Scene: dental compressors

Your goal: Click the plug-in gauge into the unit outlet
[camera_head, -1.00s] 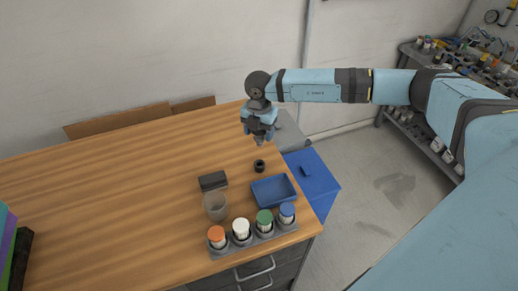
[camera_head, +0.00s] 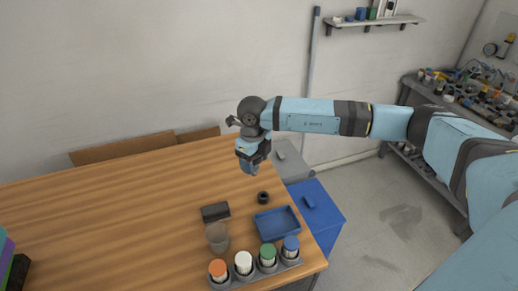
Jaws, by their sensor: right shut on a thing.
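My right gripper (camera_head: 253,171) is above the far right part of the wooden table, pointing down. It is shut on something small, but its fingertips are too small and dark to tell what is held. A small black ring-shaped piece (camera_head: 263,197) stands on the table just below and right of the gripper, apart from it in the picture. I cannot make out the plug-in gauge or the unit outlet for certain. My left gripper is not in view.
On the wooden table (camera_head: 130,210) are a dark block (camera_head: 215,212), a clear cup (camera_head: 217,236), a blue tray (camera_head: 277,223) and a grey rack with several capped jars (camera_head: 243,263). A blue bin (camera_head: 325,212) stands right of the table. The table's left middle is clear.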

